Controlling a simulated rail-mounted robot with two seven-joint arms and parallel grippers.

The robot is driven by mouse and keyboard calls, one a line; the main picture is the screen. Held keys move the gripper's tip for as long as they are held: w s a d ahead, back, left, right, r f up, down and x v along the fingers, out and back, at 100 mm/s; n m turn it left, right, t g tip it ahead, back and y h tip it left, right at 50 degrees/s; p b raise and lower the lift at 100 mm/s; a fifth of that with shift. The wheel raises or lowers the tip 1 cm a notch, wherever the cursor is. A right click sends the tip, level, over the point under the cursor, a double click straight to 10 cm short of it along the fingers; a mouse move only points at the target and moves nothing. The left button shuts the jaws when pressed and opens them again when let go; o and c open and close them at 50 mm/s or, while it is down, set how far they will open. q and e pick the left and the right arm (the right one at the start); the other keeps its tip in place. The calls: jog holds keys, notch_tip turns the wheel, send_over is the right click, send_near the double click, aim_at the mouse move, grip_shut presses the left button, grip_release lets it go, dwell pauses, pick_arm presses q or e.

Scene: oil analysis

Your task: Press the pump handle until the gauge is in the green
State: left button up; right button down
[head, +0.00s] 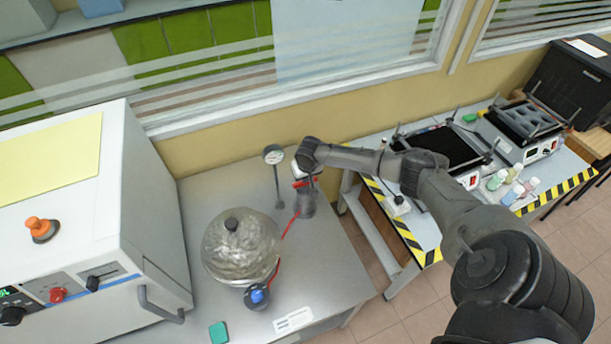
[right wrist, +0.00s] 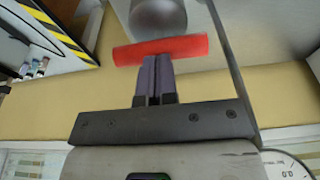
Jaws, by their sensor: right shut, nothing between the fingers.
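The pump (head: 307,203) is a dark grey cylinder on the steel table, with a red handle (head: 299,184) on top. In the right wrist view the handle is a red crossbar (right wrist: 160,50) above the grey pump body (right wrist: 158,18). My right gripper (right wrist: 154,62) is shut and empty, its fingertips at the middle of the bar; I cannot tell whether they touch it. The round gauge (head: 273,154) stands on a post behind the pump; its needle is too small to read. Part of its dial shows in the right wrist view (right wrist: 288,167). My left gripper is out of view.
A glass vessel (head: 240,245) stands left of the pump, joined by a red hose (head: 290,226). A large white machine (head: 150,215) is at the left. A second bench with hazard tape (head: 412,243) is at the right. The window wall is close behind.

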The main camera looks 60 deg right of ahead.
jog(key=r+p, duration=0.4)
jog(key=shift+w+d+r+p, duration=0.25)
jog(key=shift+w+r+p, duration=0.05)
jog(key=shift+r+p, duration=0.1)
jog(key=b+v, duration=0.1)
jog(key=v, duration=0.8)
jog(key=shift+b, duration=0.4)
jog(key=shift+a, duration=0.1)
